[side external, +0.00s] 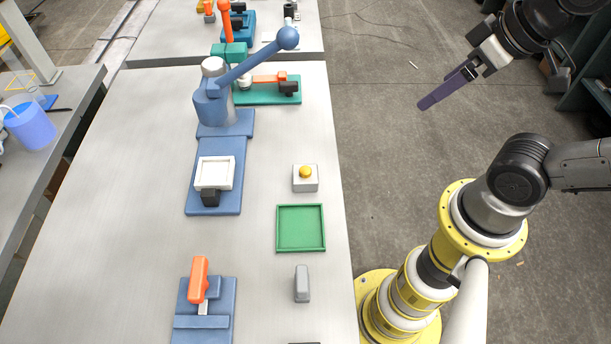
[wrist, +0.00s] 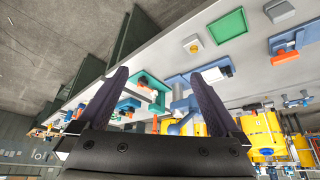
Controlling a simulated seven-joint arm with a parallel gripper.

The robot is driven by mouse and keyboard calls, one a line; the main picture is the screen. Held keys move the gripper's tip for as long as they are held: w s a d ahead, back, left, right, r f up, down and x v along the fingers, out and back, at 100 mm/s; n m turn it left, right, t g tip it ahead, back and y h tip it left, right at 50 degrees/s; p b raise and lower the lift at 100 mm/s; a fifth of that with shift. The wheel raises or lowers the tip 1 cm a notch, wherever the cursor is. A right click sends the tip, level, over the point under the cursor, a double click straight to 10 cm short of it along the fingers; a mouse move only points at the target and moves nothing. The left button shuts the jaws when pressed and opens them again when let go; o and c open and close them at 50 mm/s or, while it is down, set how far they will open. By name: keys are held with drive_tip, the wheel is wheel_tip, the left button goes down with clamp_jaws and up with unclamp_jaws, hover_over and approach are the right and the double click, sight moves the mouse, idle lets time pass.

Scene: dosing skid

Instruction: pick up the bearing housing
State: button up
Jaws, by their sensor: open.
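No part is plainly marked as the bearing housing. A small grey block (side external: 302,283) with a rounded top stands alone on the bench, in front of the green tray (side external: 301,248); it may be the housing, but I cannot tell for sure. In the wrist view a grey block (wrist: 279,11) shows at the top edge, beside the tray (wrist: 229,26). My gripper (side external: 425,103) is raised over the floor, right of the bench and well away from the block. Its two dark fingers (wrist: 160,74) are spread, with nothing held between them.
A blue lever press (side external: 213,105) holds a white square frame (side external: 215,173). A yellow-button box (side external: 305,178) stands behind the tray. A blue fixture with an orange handle (side external: 199,280) is at the front left. A teal fixture (side external: 265,92) sits farther back. The bench's left side is clear.

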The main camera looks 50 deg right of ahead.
drive_tip(key=n+g, duration=0.6)
drive_tip(key=n, duration=0.6)
hover_over(306, 170)
wheel_tip(306, 170, down, 14)
wheel_tip(306, 170, down, 14)
drive_tip(key=shift+r, duration=0.1)
